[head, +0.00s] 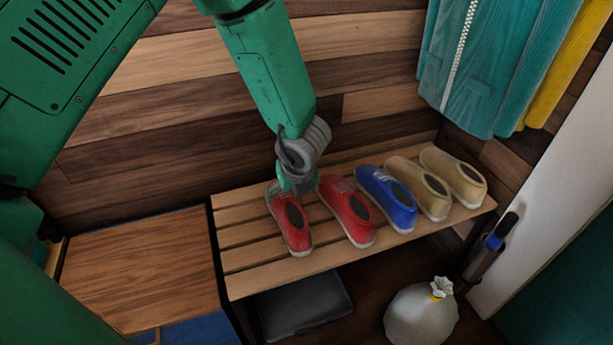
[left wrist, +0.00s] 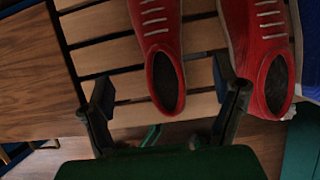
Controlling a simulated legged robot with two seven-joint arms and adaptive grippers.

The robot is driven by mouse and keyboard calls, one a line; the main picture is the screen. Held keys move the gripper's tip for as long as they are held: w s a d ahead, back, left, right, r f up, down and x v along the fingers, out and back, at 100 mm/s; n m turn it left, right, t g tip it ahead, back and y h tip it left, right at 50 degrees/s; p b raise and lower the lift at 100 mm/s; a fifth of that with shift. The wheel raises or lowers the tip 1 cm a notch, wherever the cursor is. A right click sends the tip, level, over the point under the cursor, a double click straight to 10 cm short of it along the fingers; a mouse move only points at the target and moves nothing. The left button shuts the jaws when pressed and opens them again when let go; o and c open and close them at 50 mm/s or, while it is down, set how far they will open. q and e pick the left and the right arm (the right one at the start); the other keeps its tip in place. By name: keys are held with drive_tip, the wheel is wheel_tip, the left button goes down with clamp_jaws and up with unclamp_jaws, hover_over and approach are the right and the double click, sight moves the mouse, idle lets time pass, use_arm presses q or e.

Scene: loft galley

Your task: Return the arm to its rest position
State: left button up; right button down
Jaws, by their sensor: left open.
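My left gripper (head: 297,184) is at the far ends of two red shoes on the slatted wooden rack. Its fingers stand apart in the left wrist view (left wrist: 165,86), with the heel of one red shoe (left wrist: 164,66) showing between them; I cannot tell whether they touch it. That left red shoe (head: 292,226) and the right red shoe (head: 350,214) rest side by side on the rack (head: 240,259). The right one also shows in the left wrist view (left wrist: 262,45), outside the fingers. My right gripper is in neither view.
A blue shoe (head: 387,199) and two tan shoes (head: 419,190) (head: 455,178) stand further right on the rack. A wooden cabinet top (head: 140,265) adjoins its left. Coats (head: 495,65) hang at upper right. A tied bag (head: 422,315) sits on the floor. The plank wall (head: 170,110) is behind.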

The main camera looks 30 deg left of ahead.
use_arm(q)
drive_tip(key=s+f+n+g+h+p, duration=0.1)
drive_tip(key=s+n+p, duration=0.4)
drive_tip(key=s+n, duration=0.7)
drive_tip(key=s+d+n+g+h+p, duration=0.1)
drive_tip(key=s+n+p, duration=0.5)
drive_tip(key=s+n, duration=0.7)
drive_tip(key=s+h, duration=0.1)
drive_tip(key=s, duration=0.2)
drive_tip(key=shift+s+d+f+n, duration=0.25)
drive_tip(key=shift+d+f+n, duration=0.05)
drive_tip(key=shift+f, duration=0.1)
